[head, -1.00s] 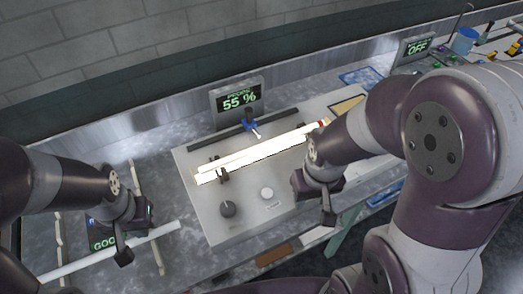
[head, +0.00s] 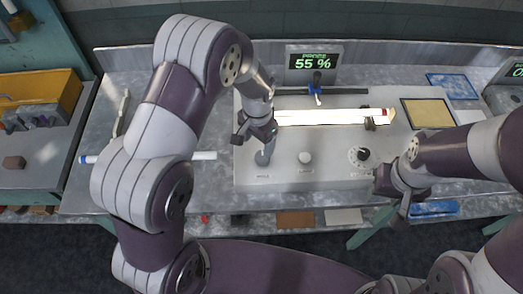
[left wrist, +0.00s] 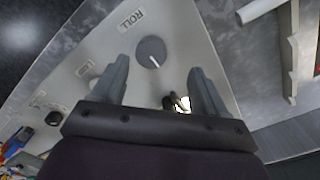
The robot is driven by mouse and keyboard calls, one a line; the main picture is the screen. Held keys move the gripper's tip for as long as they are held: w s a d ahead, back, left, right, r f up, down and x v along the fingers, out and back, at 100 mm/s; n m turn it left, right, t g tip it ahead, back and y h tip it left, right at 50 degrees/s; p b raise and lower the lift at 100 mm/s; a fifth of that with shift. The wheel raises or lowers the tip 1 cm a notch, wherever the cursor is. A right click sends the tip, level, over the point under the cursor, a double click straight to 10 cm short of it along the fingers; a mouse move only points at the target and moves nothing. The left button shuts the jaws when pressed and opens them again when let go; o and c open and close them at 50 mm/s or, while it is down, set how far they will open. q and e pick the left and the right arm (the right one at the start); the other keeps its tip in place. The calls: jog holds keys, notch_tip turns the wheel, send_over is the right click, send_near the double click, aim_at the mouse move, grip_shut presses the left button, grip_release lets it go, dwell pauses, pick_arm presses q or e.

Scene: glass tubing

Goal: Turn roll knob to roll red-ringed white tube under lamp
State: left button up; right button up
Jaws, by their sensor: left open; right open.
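The white tube (head: 330,117) glows brightly along the back of the grey panel (head: 330,178). Its red ring (head: 390,113) shows at the right end; its left end is behind my left gripper. The grey roll knob (head: 262,158) is at the panel's front left. In the left wrist view the roll knob (left wrist: 151,51), with a white pointer line, lies just beyond the open fingertips, beside the word ROLL. My left gripper (head: 253,138) is open above and behind the knob, holding nothing. My right gripper (head: 389,196) is open and empty at the panel's front right.
A display (head: 313,62) reads 55 %. A white button (head: 305,158) and a dark knob (head: 361,156) share the panel. Another white tube (head: 204,155) lies at left, partly behind my left arm. A yellow-topped tray (head: 428,113) is at right.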

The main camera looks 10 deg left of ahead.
aim_at(263, 156)
pick_arm(q)
jog(key=f, duration=0.1)
jog(key=d+f, duration=0.1)
jog(key=f, duration=0.1)
jog(key=d+f+p, duration=0.1)
jog(key=shift+s+f, duration=0.15)
jog(key=shift+f, duration=0.5)
jog(key=shift+a+f, duration=0.35)
jog(key=shift+a, duration=0.15)
jog(key=shift+d, duration=0.1)
jog(key=shift+c, duration=0.3)
jog(key=shift+d+r, duration=0.1)
jog(key=shift+d, duration=0.05)
jog(key=c, duration=1)
pick_arm(e)
jog(key=shift+s+d+r, duration=0.1)
jog(key=shift+d+r, duration=0.6)
jog(key=shift+d, duration=0.05)
